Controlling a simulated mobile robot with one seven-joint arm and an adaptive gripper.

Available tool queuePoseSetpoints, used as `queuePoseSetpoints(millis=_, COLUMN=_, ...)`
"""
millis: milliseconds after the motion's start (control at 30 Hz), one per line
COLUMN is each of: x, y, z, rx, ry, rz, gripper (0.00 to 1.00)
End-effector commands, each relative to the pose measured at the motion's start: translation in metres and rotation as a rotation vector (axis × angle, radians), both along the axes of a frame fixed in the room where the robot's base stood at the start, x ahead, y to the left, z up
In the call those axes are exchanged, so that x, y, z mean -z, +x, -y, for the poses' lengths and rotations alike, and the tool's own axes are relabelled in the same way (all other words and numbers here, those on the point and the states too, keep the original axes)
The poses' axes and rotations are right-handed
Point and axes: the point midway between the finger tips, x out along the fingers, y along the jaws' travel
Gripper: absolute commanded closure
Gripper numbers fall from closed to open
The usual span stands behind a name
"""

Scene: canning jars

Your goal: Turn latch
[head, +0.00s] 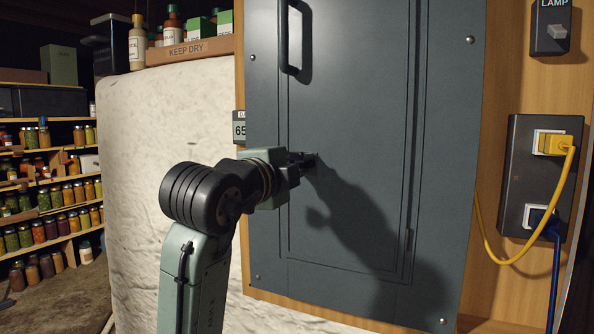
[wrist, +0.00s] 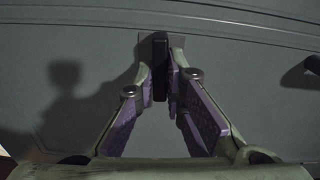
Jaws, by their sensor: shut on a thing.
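The latch is a small dark bar (wrist: 159,68) on the left part of a grey cabinet door (head: 360,120). In the wrist view it stands about upright between my fingertips. In the head view my gripper (head: 302,160) reaches the door from the left and mostly hides the latch, with only a small dark bit (head: 313,158) showing at its tip. My gripper (wrist: 161,82) is shut on the latch, with purple-lined fingers on either side of it. The door lies flush in its panel.
A black bar handle (head: 283,40) is on the door above my gripper. To the right are a lamp switch (head: 558,32) and an outlet box (head: 543,185) with yellow and blue cords. A pale rounded block (head: 165,110) stands left; jar shelves (head: 50,200) are farther back.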

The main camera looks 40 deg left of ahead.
Motion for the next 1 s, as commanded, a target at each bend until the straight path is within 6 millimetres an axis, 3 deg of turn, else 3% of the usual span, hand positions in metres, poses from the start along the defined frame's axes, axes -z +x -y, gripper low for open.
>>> queuePoseSetpoints(millis=767, x=0.0006, y=0.0003, z=0.0002, rx=0.0, ry=0.098, rz=-0.024, gripper=1.0)
queuePoseSetpoints(millis=800, x=0.0006, y=0.0003, z=0.0002, rx=0.0, ry=0.098, rz=-0.024, gripper=0.87)
queuePoseSetpoints(millis=1000, x=0.0006, y=0.0001, z=0.0001, rx=0.0, ry=0.097, rz=-0.023, gripper=0.74)
